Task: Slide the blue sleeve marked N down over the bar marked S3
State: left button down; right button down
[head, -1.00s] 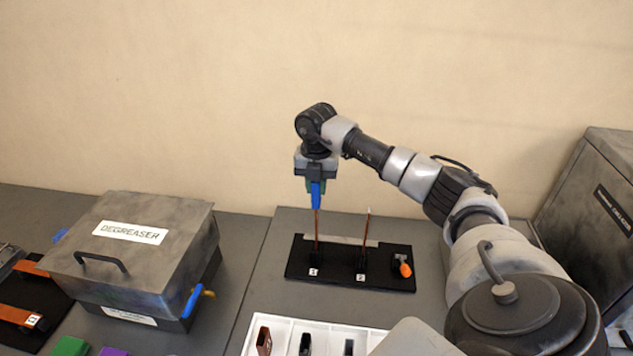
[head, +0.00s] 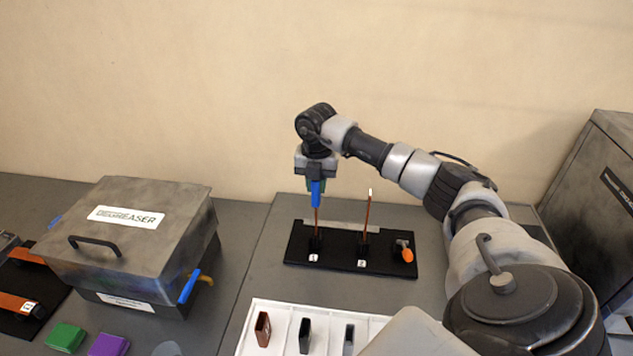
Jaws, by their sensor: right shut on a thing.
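My right gripper (head: 316,180) is shut on the blue sleeve (head: 316,194) at the back of the bench. The sleeve is upright, and a copper bar (head: 316,219) shows directly below it. The bar's top is hidden, apparently inside the sleeve or gripper. This bar stands at the left place, labelled 1, of a black stand (head: 340,266). A second upright bar (head: 367,215) with a pale tip stands at the place labelled 2, bare. I cannot read the letter on the sleeve or an S3 mark on either bar. My left gripper is out of view.
A grey degreaser box (head: 185,222) with a handle stands left. An orange-tipped item (head: 407,254) sits at the stand's right end. A white tray (head: 262,304) with several small pieces is in front. Green (head: 66,337) and purple (head: 108,344) blocks lie front left.

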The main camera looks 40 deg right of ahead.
jog(key=shift+c, duration=2.3)
grip_release()
jog(key=shift+r, duration=0.1)
jog(key=shift+r+p, duration=3)
jog(key=shift+r, duration=0.95)
jog(key=shift+f, duration=0.1)
